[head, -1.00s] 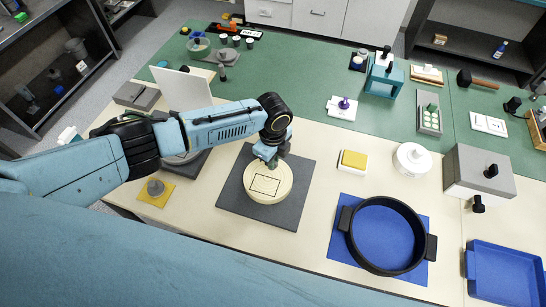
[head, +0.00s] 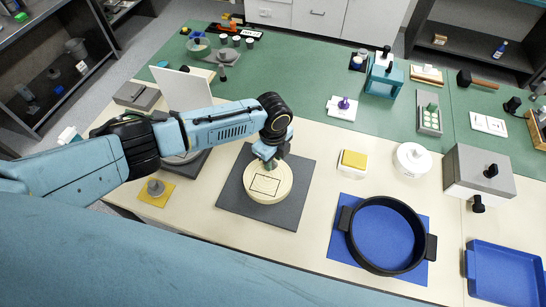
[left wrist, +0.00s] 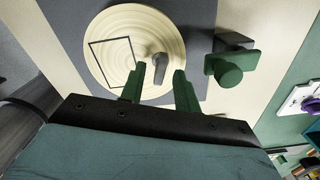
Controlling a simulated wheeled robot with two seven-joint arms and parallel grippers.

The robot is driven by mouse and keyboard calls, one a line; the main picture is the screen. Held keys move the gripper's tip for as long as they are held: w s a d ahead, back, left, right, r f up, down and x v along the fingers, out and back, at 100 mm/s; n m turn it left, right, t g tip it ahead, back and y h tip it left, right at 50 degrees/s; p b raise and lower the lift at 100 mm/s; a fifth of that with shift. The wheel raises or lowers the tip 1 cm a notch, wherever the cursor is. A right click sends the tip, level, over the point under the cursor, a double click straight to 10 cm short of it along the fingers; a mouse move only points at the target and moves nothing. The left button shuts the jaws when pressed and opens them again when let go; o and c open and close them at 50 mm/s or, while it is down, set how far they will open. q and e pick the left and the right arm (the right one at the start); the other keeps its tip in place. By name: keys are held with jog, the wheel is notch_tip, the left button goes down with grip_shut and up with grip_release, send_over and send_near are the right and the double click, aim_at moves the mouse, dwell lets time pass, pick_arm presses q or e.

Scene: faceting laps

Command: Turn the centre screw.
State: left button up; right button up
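A round cream lap (head: 258,194) with a black rectangle outline lies on a dark grey mat (head: 230,205). In the left wrist view the lap (left wrist: 100,72) shows fine rings, and the grey centre screw (left wrist: 157,63) with a lever-like head stands at its middle. My left gripper (head: 271,163) is over the lap's far part in the head view and hides the screw there. In the left wrist view its two green fingers (left wrist: 160,78) are apart, with the screw head between or just beyond their tips. I cannot tell whether the left finger touches it. My right gripper is not in view.
A green knob (left wrist: 230,73) on a dark bracket stands close beside the lap. A black round pan (head: 347,226) on a blue mat, a yellow-topped block (head: 353,161) and a grey box (head: 480,165) are to the right. Bare table lies between mat and pan.

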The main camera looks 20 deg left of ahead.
aim_at(273, 161)
pick_arm(q)
notch_tip(273, 161, up, 13)
jog(key=shift+r, duration=0.2)
dwell(0.4)
dwell(0.4)
